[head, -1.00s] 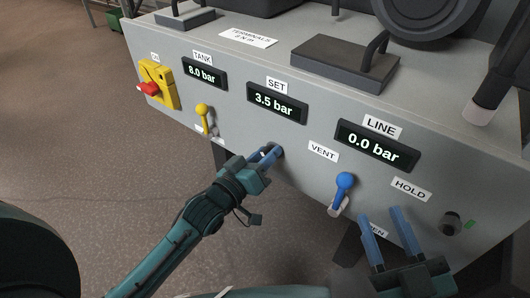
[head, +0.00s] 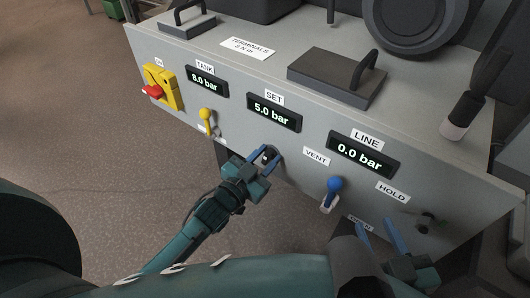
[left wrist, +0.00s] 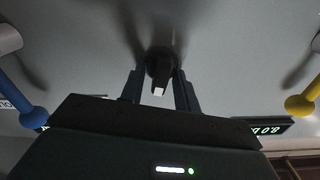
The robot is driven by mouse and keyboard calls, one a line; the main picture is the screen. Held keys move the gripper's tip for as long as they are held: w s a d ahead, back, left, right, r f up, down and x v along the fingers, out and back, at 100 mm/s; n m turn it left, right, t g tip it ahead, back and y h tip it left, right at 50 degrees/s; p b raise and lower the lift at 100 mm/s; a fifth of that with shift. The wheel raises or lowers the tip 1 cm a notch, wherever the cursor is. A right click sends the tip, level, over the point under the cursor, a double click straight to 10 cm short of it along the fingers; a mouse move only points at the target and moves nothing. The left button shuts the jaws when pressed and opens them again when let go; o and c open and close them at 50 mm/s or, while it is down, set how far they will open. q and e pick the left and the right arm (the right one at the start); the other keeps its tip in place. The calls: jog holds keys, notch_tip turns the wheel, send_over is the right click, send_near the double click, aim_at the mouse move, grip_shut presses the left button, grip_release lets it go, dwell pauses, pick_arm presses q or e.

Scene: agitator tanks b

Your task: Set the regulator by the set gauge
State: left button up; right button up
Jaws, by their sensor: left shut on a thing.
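The SET gauge (head: 274,112) on the sloping grey panel reads 5.0 bar. Below it, my left gripper (head: 269,157) is shut on the dark regulator knob, which is mostly hidden by the fingers in the head view. In the left wrist view the dark knob (left wrist: 160,66), with a white mark, sits between the two fingers. The TANK gauge (head: 207,81) reads 8.0 bar and the LINE gauge (head: 362,155) reads 0.0 bar. My right gripper (head: 379,238) is open and empty near the panel's lower right edge.
A yellow lever (head: 207,117) is left of the knob and a blue VENT lever (head: 332,190) is right of it. A yellow box with a red switch (head: 152,91) is at the far left. A dark button (head: 425,222) is under the HOLD label (head: 392,191).

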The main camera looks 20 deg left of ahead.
pick_arm(q)
jog(key=shift+d+m, duration=0.1)
jog(key=shift+m, duration=0.5)
jog(key=o, duration=0.6)
jog(key=p+v, duration=0.3)
jog(key=v, duration=1)
pick_arm(e)
jog(key=shift+s+d+m+g+h, duration=0.25)
jog(key=shift+s+m+g+h, duration=0.25)
jog(key=shift+g, duration=0.7)
pick_arm(q)
jog(key=shift+r, duration=0.1)
